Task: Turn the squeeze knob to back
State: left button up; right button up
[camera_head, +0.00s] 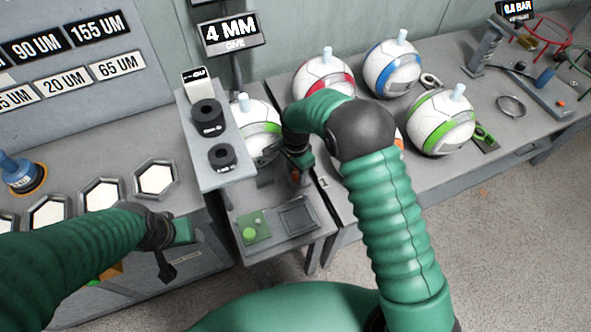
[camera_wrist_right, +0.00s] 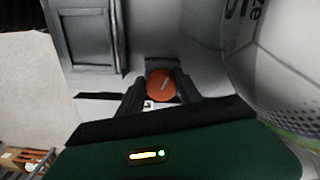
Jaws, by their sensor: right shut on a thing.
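The squeeze knob appears as an orange-red round knob (camera_wrist_right: 161,84) in the right wrist view, and a small red part of it (camera_head: 295,174) shows in the head view at the press. My right gripper (camera_wrist_right: 161,92) has its two dark fingers on either side of the knob and is shut on it. In the head view the right gripper (camera_head: 290,165) is partly hidden by my arm. A white ball with a green band (camera_head: 262,128) sits in the press beside it. My left gripper (camera_head: 167,266) hangs at the lower left, away from the press; its finger opening is unclear.
The press has a shelf with black dials (camera_head: 207,117), a "4 MM" display (camera_head: 230,32) and a green button panel (camera_head: 253,230). Several balls, including a blue one (camera_head: 392,68), stand on the right bench.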

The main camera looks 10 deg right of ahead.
jog(key=shift+w+a+r, duration=0.1)
jog(key=shift+w+r, duration=0.15)
jog(key=shift+w, duration=0.05)
grip_shut()
jog(key=shift+w+d, duration=0.15)
jog(key=shift+d, duration=0.75)
jog(key=shift+a, duration=0.3)
pick_arm(q)
jog(key=shift+d+r, duration=0.15)
jog(key=shift+d, duration=0.4)
